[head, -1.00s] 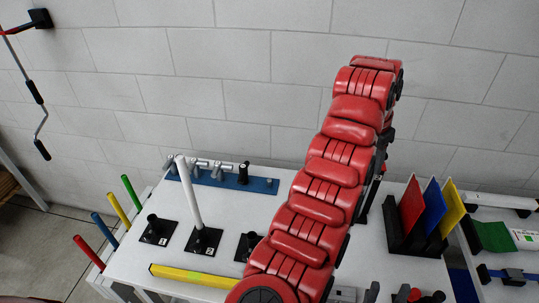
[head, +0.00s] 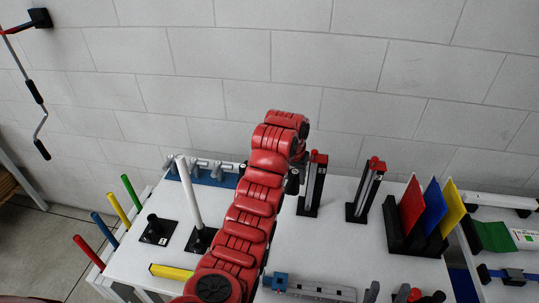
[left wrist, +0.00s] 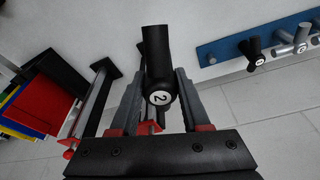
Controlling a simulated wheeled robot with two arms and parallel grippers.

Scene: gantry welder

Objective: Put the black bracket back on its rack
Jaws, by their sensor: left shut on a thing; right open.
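My left gripper (left wrist: 158,88) is shut on a black bracket (left wrist: 155,50), a short dark tube with a round white "2" label, in the left wrist view. In the head view my left gripper (head: 293,180) is a dark shape beside the red arm and mostly hidden; the held bracket cannot be made out there. The blue rack (head: 205,178) lies along the back edge of the table, its right end near the arm. It also shows in the left wrist view (left wrist: 228,48), apart from the held bracket, with a black piece and grey pieces on it. My right gripper is not in view.
Two dark posts with red tops (head: 313,185) (head: 367,190) stand right of the arm. A black holder (head: 415,240) with red, blue and yellow plates is further right. A white rod (head: 188,190) stands left of the arm. The white table between is partly clear.

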